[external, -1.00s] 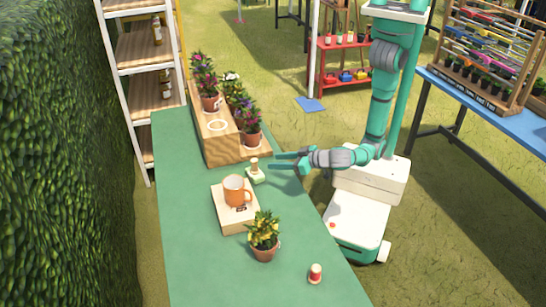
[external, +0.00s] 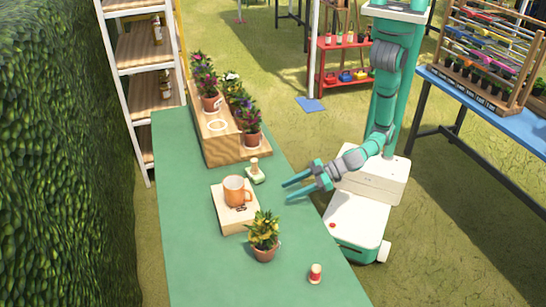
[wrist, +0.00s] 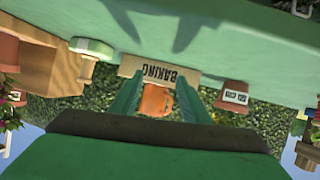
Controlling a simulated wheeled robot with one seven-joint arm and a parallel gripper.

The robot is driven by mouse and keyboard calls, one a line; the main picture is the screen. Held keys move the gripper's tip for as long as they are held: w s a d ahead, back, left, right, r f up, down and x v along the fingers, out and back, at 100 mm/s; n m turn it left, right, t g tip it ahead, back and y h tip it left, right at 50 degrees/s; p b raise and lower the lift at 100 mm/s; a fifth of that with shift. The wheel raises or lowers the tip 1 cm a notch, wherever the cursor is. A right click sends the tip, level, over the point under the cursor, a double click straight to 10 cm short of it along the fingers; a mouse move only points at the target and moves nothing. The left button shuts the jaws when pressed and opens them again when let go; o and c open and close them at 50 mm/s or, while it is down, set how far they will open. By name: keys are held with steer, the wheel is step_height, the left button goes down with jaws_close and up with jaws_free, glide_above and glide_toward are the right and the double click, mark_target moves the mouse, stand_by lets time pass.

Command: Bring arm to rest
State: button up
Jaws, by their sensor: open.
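My gripper (external: 290,190) is open and empty. It hangs over the right edge of the green table (external: 190,265), to the right of an orange mug (external: 236,190). The mug stands on a light wooden block (external: 231,222), and my gripper touches neither. In the wrist view the mug (wrist: 155,100) shows between my two fingers, some way beyond them. The block there (wrist: 180,78) bears the word BAKING, seen upside down.
A small green-based stamp-like object (external: 255,174) stands near the mug. A potted yellow plant (external: 264,235) and a small red-and-white item (external: 316,273) stand nearer the front. A wooden planter stand (external: 222,150) holds several pots.

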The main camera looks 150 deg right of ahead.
steer(key=s+a+f+n+t+y, duration=0.1)
steer(key=s+a+n+t+y, duration=0.25)
steer(key=a, duration=0.45)
steer(key=s+a+f+n+t+y, duration=0.2)
steer(key=s+a+n+y, duration=0.15)
steer(key=a, duration=0.35)
steer(key=s+a+r+n+t+y, duration=0.1)
steer(key=s+a+r, duration=0.2)
steer(key=s, duration=0.4)
steer(key=s+a+r+n+t+y, duration=0.1)
steer(key=s+a+r+y, duration=0.1)
steer(key=s+r, duration=0.4)
steer(key=shift+s+a+r, duration=0.25)
steer(key=shift+s+a, duration=0.15)
steer(key=shift+s, duration=0.45)
